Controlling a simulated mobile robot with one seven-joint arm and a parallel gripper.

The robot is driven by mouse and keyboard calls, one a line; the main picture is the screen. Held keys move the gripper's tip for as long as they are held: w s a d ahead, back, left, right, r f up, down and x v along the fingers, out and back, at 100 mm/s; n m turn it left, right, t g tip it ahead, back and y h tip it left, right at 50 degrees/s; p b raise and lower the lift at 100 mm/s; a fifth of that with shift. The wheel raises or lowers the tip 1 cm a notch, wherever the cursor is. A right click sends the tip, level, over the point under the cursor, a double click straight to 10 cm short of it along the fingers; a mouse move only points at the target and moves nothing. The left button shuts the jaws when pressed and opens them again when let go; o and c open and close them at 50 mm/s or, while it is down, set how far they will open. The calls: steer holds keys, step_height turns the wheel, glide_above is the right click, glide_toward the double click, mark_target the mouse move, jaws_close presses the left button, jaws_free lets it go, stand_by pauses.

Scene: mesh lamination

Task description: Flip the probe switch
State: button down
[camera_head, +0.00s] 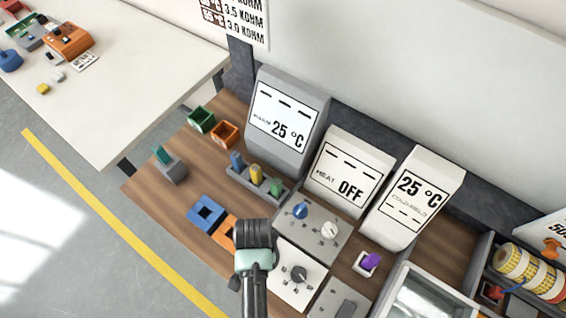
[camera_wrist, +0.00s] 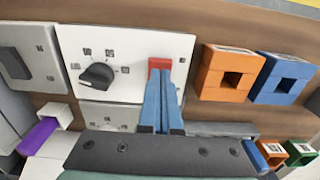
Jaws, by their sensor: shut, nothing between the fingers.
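No label that I can read marks a probe switch. A white panel with a black knob (camera_head: 299,274) lies beside my wrist; its black knob also shows in the wrist view (camera_wrist: 97,75). A grey panel with a dark switch (camera_head: 346,307) lies at the bottom edge; it seems to be the grey panel at left in the wrist view (camera_wrist: 36,62). My gripper (camera_wrist: 164,82) is shut and empty, its blue fingers over the white panel's right edge. A red piece (camera_wrist: 160,63) shows at their tips; I cannot tell whether it belongs to the fingers. The head view hides the fingertips.
A grey panel with blue and white knobs (camera_head: 314,228) lies behind. Displays read 25 °C (camera_head: 285,118), OFF (camera_head: 347,175) and 25 °C (camera_head: 413,200). A purple switch (camera_head: 371,260) sits at right. Orange (camera_wrist: 229,73) and blue (camera_wrist: 282,79) square blocks stand beside the fingers.

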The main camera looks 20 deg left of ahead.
steer(key=shift+f+b, duration=0.6)
steer(key=shift+f, duration=0.35)
stand_by(0.6)
steer(key=shift+r, duration=0.15)
step_height(320, 180, up, 7)
steer(key=p, duration=0.7)
steer(key=shift+p, duration=0.3)
stand_by(0.3)
